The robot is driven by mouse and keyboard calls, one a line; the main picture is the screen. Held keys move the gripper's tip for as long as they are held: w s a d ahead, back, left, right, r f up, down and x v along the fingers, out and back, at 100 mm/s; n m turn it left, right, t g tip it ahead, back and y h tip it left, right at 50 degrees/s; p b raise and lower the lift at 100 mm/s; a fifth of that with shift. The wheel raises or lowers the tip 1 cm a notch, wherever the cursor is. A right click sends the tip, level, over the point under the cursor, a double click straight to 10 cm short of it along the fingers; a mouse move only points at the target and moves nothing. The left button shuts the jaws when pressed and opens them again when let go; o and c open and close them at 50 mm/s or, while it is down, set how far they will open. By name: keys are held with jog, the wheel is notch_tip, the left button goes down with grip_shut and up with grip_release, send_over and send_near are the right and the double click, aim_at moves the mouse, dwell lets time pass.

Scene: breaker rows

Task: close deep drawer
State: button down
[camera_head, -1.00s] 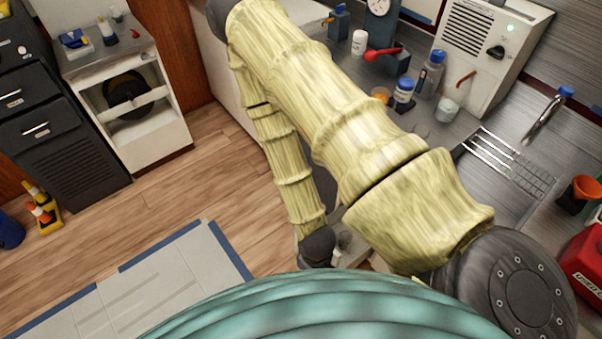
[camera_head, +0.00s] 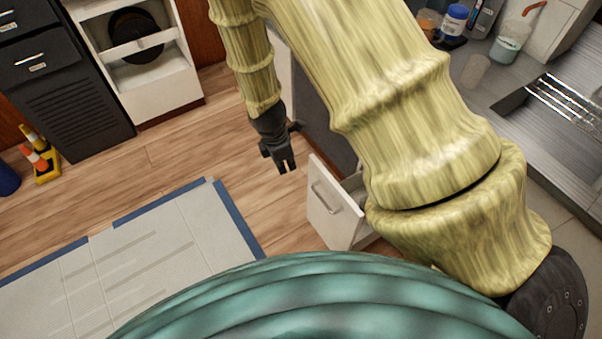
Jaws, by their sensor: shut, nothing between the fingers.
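A white drawer (camera_head: 333,208) with a metal bar handle stands pulled out from the counter on the right. Its front panel faces left; part of its inside shows behind the panel, and the rest is hidden by my arm. My gripper (camera_head: 288,168) hangs over the floor, just left of and beyond the drawer front, with fingers pointing down. It is shut and empty, and appears apart from the drawer.
A steel counter (camera_head: 483,90) with a blue-lidded jar (camera_head: 453,20) and a sink rack (camera_head: 570,100) lies at right. A black cabinet (camera_head: 65,95) and a white open cabinet (camera_head: 155,90) stand at back left. A grey mat (camera_head: 150,260) lies on open wooden floor.

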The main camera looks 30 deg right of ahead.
jog(key=w+d+f+n+b, duration=0.2)
jog(key=w+d+f+b, duration=0.2)
jog(key=d+f, duration=0.3)
jog(key=shift+f+n+h, duration=0.4)
jog(key=shift+f, duration=0.3)
dwell(0.3)
jog(key=shift+w+d, duration=0.1)
jog(key=shift+w, duration=0.05)
